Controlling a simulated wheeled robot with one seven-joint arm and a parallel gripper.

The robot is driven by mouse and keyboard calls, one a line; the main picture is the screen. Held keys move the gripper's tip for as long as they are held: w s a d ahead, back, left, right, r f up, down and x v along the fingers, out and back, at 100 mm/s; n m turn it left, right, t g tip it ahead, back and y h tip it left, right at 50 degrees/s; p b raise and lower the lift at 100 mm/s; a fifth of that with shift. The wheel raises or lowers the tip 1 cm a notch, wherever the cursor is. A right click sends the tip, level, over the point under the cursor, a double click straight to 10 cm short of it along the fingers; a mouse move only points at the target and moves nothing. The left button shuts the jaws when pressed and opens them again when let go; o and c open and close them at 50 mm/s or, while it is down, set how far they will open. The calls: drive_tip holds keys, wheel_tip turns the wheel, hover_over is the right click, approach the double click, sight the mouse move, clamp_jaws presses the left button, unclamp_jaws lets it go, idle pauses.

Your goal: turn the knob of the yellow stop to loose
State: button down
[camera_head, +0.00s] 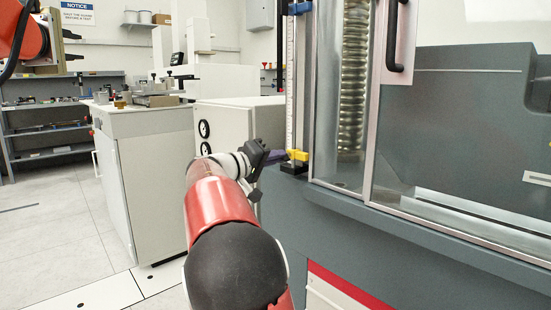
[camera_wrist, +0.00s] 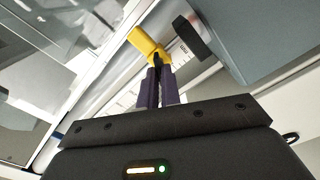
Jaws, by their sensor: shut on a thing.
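The yellow stop (camera_head: 299,155) sits low on the upright scale (camera_head: 291,90) at the left edge of the machine. In the wrist view the yellow stop (camera_wrist: 145,43) is just beyond my fingertips. My gripper (camera_head: 282,156) reaches it from the left. In the wrist view the two dark purple fingers of my gripper (camera_wrist: 158,68) are closed together on the stop's small dark knob (camera_wrist: 157,58). The fingers hide most of the knob, so its turn cannot be read.
A black block (camera_head: 294,168) sits directly below the yellow stop. A blue stop (camera_head: 299,8) is high on the same scale. The glazed machine door (camera_head: 372,100) with a black handle (camera_head: 395,40) is to the right. A white cabinet (camera_head: 225,125) stands behind my arm.

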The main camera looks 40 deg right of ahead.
drive_tip(key=shift+n+p, duration=0.8)
drive_tip(key=shift+n, duration=2.1)
drive_tip(key=shift+w+f+n, duration=0.1)
drive_tip(key=shift+n, duration=0.2)
drive_tip(key=c, duration=1.6)
unclamp_jaws()
drive_tip(key=shift+a, duration=0.1)
drive_tip(key=a, duration=0.7)
drive_tip(key=shift+s+a+b, duration=0.35)
